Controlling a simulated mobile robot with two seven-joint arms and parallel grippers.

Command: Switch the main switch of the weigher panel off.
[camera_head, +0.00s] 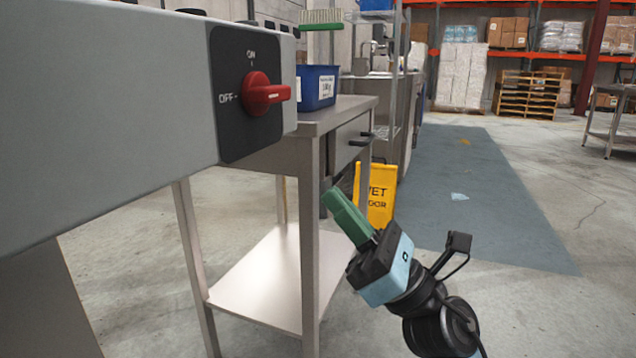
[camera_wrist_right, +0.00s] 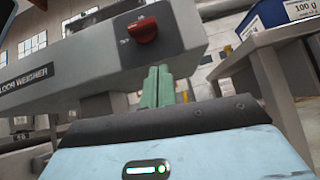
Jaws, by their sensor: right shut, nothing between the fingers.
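The main switch (camera_head: 262,94) is a red rotary knob on a black plate (camera_head: 232,125) at the right end of the grey weigher panel (camera_head: 120,120). The plate reads ON at the top and OFF at the left. The knob's grip, with a white mark, lies level and extends right in the head view. My right gripper (camera_head: 332,197) has green fingers, shut and empty, below and right of the switch, apart from it. In the right wrist view the shut fingers (camera_wrist_right: 157,72) point up below the red switch (camera_wrist_right: 143,30). My left gripper is not in view.
A steel table (camera_head: 350,110) with a drawer and lower shelf stands behind the panel's end, carrying a blue bin (camera_head: 318,88). A yellow wet-floor sign (camera_head: 380,195) stands behind my right gripper.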

